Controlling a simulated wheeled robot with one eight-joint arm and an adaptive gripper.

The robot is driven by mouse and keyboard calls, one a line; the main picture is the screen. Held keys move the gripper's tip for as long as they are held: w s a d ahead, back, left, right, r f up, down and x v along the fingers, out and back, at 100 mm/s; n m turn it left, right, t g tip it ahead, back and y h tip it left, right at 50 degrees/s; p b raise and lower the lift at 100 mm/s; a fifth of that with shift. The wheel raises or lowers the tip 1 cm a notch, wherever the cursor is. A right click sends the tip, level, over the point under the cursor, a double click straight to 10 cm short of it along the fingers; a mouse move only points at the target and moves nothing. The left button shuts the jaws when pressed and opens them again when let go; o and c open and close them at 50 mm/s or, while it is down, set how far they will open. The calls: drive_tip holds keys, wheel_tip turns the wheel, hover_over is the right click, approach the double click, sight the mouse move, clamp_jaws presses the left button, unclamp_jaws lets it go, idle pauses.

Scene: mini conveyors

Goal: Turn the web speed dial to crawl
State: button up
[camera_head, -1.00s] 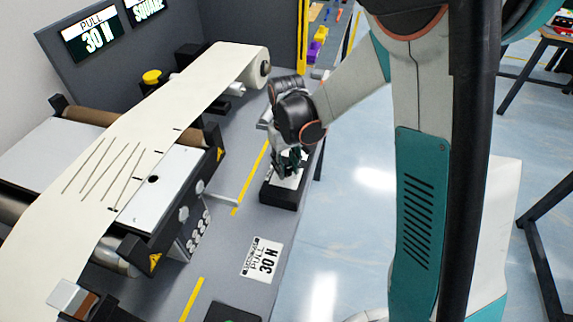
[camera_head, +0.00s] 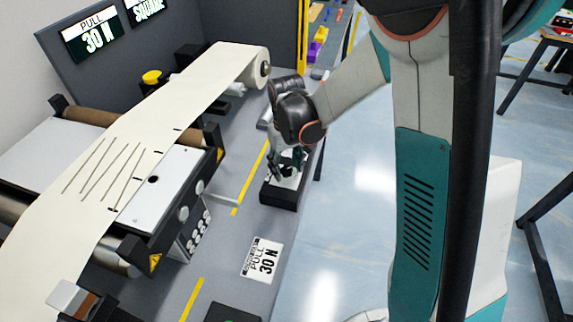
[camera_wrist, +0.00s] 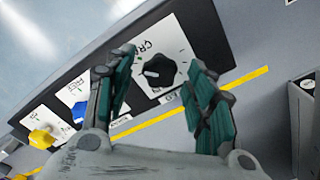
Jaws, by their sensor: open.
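The web speed dial (camera_wrist: 160,70) is a black knob on a white plate (camera_wrist: 180,45) in the wrist view. Lettering starting "CR" shows on the plate near the knob's upper left; the rest is partly hidden by a finger. A light mark shows on the knob's left side. My gripper (camera_wrist: 160,62) is open, with one teal finger on each side of the knob and a visible gap to it. In the head view my gripper (camera_head: 287,162) is low over the black control box (camera_head: 282,196), and the dial cannot be made out there.
A blue control (camera_wrist: 80,112) and a yellow control (camera_wrist: 42,139) sit left of the dial in the wrist view. The paper web (camera_head: 150,130) and its rollers lie left of my arm.

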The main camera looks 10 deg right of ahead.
sight(288, 170)
drive_tip(key=shift+r, duration=0.1)
wheel_tip(288, 170, up, 12)
idle(0.5)
drive_tip(key=s+d+r+m+t, duration=0.1)
drive_tip(key=s+d+r+t, duration=0.1)
drive_tip(key=s, duration=0.7)
drive_tip(key=s+d+r+m+t, duration=0.2)
drive_tip(key=s+r+t, duration=0.3)
drive_tip(key=s, duration=0.5)
drive_tip(key=shift+s+d, duration=0.15)
drive_tip(key=shift+d, duration=0.6)
drive_tip(key=shift+c, duration=0.2)
